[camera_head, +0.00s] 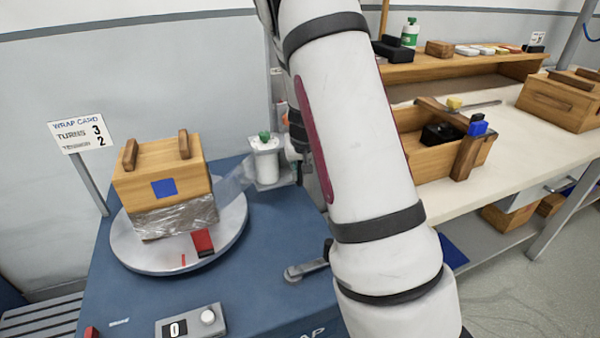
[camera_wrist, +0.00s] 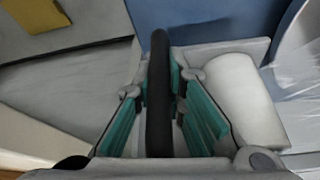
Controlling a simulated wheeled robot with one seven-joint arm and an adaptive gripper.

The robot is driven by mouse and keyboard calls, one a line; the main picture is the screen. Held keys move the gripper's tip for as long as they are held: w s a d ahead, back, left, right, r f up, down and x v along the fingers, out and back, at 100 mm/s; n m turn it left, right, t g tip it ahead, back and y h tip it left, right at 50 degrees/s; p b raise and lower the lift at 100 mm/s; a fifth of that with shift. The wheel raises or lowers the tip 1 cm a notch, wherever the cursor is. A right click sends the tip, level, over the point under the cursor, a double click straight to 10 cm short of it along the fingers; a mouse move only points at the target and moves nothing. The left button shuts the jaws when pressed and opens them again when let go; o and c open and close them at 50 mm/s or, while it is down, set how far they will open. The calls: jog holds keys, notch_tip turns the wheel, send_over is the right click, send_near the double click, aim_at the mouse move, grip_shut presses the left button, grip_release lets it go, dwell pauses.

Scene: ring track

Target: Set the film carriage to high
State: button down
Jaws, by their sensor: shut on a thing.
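The film carriage (camera_head: 268,182) stands at the back right of the blue wrapping table, carrying a white film roll (camera_head: 264,158) with a green knob on top. Clear film runs from the roll to a wooden crate (camera_head: 160,172) on the round turntable (camera_head: 150,262). The crate's lower part is wrapped in film. In the wrist view, my gripper (camera_wrist: 160,112) has its teal pads on either side of a black bar (camera_wrist: 158,75) and is shut on it. The film roll (camera_wrist: 238,100) lies just right of the fingers there. My arm hides part of the carriage side in the head view.
A wrap card (camera_head: 80,133) reads turns 3, tension 2. A control box (camera_head: 190,322) showing 0 sits at the table's front, and a grey lever (camera_head: 306,270) lies near my arm. A workbench (camera_head: 530,135) with a wooden tool box (camera_head: 425,150) stands at right.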

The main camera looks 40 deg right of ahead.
notch_tip(320, 180, up, 7)
jog(key=p, duration=0.4)
jog(key=shift+d+r, duration=0.1)
jog(key=shift+r, duration=0.15)
jog(key=shift+w, duration=0.1)
jog(key=c, duration=1.6)
grip_release()
jog(key=shift+r, duration=0.1)
jog(key=v, duration=1.2)
jog(key=shift+a, duration=0.25)
